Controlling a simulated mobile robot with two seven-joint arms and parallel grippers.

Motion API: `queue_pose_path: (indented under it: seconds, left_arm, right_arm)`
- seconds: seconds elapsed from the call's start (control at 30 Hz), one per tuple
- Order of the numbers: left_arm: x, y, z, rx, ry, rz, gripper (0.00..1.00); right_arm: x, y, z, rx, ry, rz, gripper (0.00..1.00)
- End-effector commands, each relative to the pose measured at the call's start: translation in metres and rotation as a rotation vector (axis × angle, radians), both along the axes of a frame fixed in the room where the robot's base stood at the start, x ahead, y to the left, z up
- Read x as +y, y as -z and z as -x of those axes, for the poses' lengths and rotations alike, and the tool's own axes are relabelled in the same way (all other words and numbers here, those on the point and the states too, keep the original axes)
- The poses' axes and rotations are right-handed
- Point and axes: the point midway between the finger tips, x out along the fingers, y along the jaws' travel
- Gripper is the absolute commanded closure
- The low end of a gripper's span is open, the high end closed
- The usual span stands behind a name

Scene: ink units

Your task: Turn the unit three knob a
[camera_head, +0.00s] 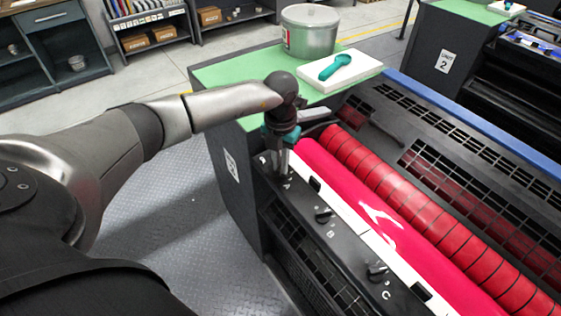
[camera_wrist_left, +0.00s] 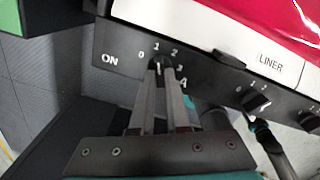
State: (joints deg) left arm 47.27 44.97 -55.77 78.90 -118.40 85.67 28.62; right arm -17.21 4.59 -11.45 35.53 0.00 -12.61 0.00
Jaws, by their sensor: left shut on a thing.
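Knob A (camera_wrist_left: 158,67) sits on the black control panel (camera_wrist_left: 205,62) of the red-inked unit, beside the letter A and a dial marked 0, 1, 2, 3 and ON. My left gripper (camera_wrist_left: 160,72) is shut on knob A, with one finger on each side of it. The fingers cover most of the knob, and its pointer setting is hard to read. In the head view my left gripper (camera_head: 278,160) reaches down to the panel's far end and hides the knob. My right gripper is not in view.
Knob B (camera_head: 323,215) and knob C (camera_head: 377,270) sit nearer along the panel. Red rollers (camera_head: 400,200) lie to the right. A metal pot (camera_head: 310,35) and a white board (camera_head: 358,68) with a teal scoop (camera_head: 335,66) stand on the green top (camera_head: 215,76). Open floor lies left.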

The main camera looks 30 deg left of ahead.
Motion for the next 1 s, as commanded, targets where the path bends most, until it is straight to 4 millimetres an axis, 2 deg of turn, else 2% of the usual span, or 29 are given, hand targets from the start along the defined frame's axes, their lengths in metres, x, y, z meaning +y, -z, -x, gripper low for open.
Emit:
queue_pose_path:
  seconds: [0.23, 0.27, 0.5, 0.83, 1.0]
  left_arm:
    - [0.0, -0.001, -0.001, -0.002, 0.0, 0.0, 1.0]
    - [0.0, -0.001, -0.001, -0.002, 0.0, 0.0, 0.84]
    - [0.0, -0.001, 0.0, -0.001, 0.0, 0.0, 0.57]
    - [0.0, -0.004, -0.001, -0.002, 0.001, 0.001, 0.56]
    - [0.001, -0.028, -0.001, -0.006, 0.002, 0.0, 0.56]
  right_arm:
    - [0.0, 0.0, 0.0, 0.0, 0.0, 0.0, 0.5]
    - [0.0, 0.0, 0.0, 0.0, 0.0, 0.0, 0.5]
    - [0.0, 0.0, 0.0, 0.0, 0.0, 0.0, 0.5]
    - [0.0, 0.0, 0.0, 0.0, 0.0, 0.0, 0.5]
    - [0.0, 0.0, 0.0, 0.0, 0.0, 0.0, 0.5]
